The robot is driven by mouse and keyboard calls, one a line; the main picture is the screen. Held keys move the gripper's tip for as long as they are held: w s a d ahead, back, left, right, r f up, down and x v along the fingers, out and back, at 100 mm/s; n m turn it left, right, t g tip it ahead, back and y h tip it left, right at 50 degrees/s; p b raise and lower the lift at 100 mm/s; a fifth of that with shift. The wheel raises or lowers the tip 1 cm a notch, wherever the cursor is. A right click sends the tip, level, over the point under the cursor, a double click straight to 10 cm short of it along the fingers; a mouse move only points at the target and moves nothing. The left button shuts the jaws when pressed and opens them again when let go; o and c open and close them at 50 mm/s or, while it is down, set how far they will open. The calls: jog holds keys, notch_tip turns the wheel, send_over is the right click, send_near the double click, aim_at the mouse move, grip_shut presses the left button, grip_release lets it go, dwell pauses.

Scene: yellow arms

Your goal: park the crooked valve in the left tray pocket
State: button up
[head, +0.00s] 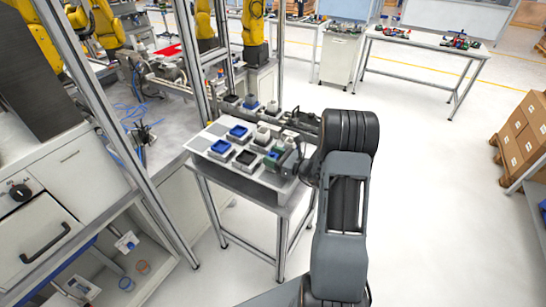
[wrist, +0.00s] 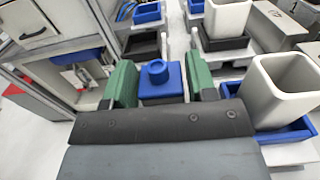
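My gripper (wrist: 160,88) reaches over the small table from its right side. It also shows in the head view (head: 284,157), partly hidden by my wrist. Its two green fingers stand close against both sides of a blue block with a round knob on top (wrist: 158,72), which looks like the valve. I see no clear gap between fingers and block. The block looks upright and square to the fingers; its underside is hidden. Which pocket is the left tray pocket, I cannot tell for sure. An empty black tray (wrist: 142,47) lies just beyond the valve, slightly left.
A white cup (wrist: 284,88) stands in a blue tray (wrist: 268,137) close to the right finger. Another white cup (wrist: 226,20) stands in a black tray farther back. Blue trays (head: 238,131) lie on the small table (head: 206,158). A metal frame post (head: 140,160) stands left of it.

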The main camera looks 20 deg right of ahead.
jog(key=shift+o, duration=1.3)
jog(key=shift+r, duration=0.1)
